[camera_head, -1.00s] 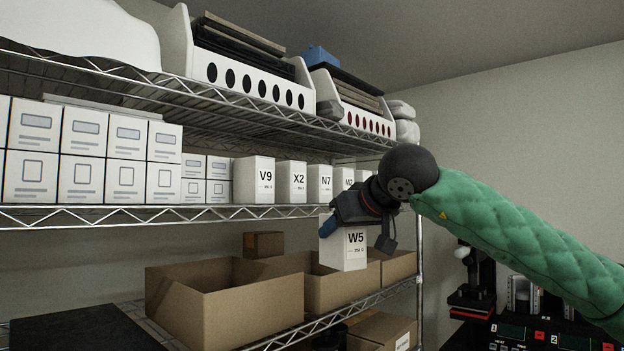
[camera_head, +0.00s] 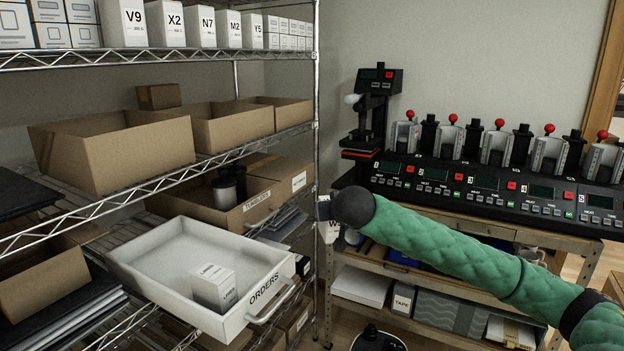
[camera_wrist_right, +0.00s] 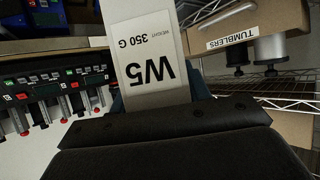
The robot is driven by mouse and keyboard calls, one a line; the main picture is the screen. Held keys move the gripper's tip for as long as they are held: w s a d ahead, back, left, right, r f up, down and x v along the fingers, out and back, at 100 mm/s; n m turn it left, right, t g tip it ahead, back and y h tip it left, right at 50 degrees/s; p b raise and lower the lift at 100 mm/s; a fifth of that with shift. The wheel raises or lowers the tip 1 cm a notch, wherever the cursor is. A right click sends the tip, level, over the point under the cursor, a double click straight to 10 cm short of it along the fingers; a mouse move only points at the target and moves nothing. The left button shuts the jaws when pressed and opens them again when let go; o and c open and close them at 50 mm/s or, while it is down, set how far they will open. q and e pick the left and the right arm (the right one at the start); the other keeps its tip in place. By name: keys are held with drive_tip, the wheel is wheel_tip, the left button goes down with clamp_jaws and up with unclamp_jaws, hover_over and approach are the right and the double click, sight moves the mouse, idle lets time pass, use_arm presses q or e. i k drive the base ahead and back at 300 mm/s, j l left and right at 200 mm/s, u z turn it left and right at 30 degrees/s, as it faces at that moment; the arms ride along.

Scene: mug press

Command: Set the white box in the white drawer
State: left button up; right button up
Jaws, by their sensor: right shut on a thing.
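The white box marked W5 (camera_wrist_right: 148,50) is held in my right gripper (camera_head: 324,207) and shows upside down in the wrist view. In the head view only a small part of the white box (camera_head: 331,233) shows beside the black wrist ball, by the shelf's front post. The white drawer (camera_head: 262,292), labelled ORDERS, is pulled out at lower left, below and left of the gripper. A small white carton (camera_head: 213,287) stands in its front part; the rest of its floor is bare. My left gripper is out of view.
The wire shelf's post (camera_head: 316,110) stands between the drawer and the press bench (camera_head: 480,190). Open cardboard boxes (camera_head: 115,150) sit on the shelf above the drawer. A carton labelled TUMBLERS (camera_head: 257,205) is behind the drawer. White boxes line the upper shelf.

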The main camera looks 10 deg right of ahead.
sight(185, 290)
drive_tip(key=l+u, duration=0.4)
drive_tip(key=l, duration=0.2)
drive_tip(key=l+u, duration=0.35)
drive_tip(key=l, duration=0.2)
drive_tip(key=k+l+u, duration=0.1)
drive_tip(key=l+u, duration=0.3)
drive_tip(key=l, duration=0.2)
